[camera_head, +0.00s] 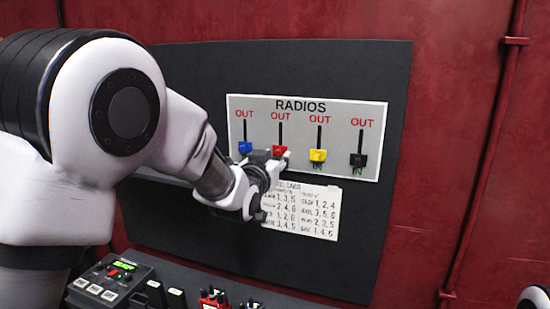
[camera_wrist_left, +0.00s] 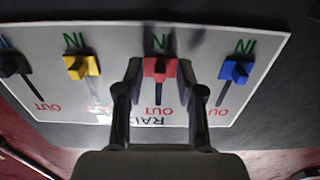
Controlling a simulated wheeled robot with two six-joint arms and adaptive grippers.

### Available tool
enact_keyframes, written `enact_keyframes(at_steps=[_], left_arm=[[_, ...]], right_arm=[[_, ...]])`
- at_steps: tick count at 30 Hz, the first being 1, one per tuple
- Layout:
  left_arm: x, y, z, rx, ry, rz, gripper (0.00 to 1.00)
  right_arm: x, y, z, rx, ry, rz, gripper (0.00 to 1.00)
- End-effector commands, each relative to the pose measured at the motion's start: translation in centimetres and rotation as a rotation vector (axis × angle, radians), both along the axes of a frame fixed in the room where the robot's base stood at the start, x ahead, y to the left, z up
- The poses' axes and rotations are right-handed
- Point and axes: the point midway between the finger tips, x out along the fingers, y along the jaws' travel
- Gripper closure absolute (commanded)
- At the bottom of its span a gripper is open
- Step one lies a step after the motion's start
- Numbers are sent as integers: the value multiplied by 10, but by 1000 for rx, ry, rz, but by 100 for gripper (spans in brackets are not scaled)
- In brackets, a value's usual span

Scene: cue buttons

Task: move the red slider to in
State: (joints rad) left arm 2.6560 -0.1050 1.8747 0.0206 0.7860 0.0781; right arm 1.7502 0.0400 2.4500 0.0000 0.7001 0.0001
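The red slider (camera_head: 279,150) sits low in its slot on the RADIOS panel (camera_head: 372,170), at the IN end, well below its OUT label. In the left wrist view, which is upside down, the red slider (camera_wrist_left: 159,69) is beside the green IN label. My left gripper (camera_head: 268,158) is at the red slider from the lower left. In the left wrist view its fingers (camera_wrist_left: 160,75) stand on both sides of the red slider and appear to touch it. The red IN label is hidden in the head view.
A blue slider (camera_head: 245,147) is close on the left of the red one; a yellow slider (camera_head: 318,155) and a black slider (camera_head: 358,160) are to the right. A printed sheet (camera_head: 318,215) hangs below the panel. A console with buttons (camera_head: 110,283) stands at the lower left.

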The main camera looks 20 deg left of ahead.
Motion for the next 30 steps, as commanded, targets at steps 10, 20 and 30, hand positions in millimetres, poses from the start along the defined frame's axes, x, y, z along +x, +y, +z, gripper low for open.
enact_keyframes(at_steps=[10,20,30], left_arm=[[-23,1,2,1,-1,0,62],[-102,3,0,1,1,-1,62],[-118,4,0,0,0,0,62]], right_arm=[[0,0,0,0,1,0,60],[0,0,0,0,0,0,60],[0,0,0,0,0,0,60]])
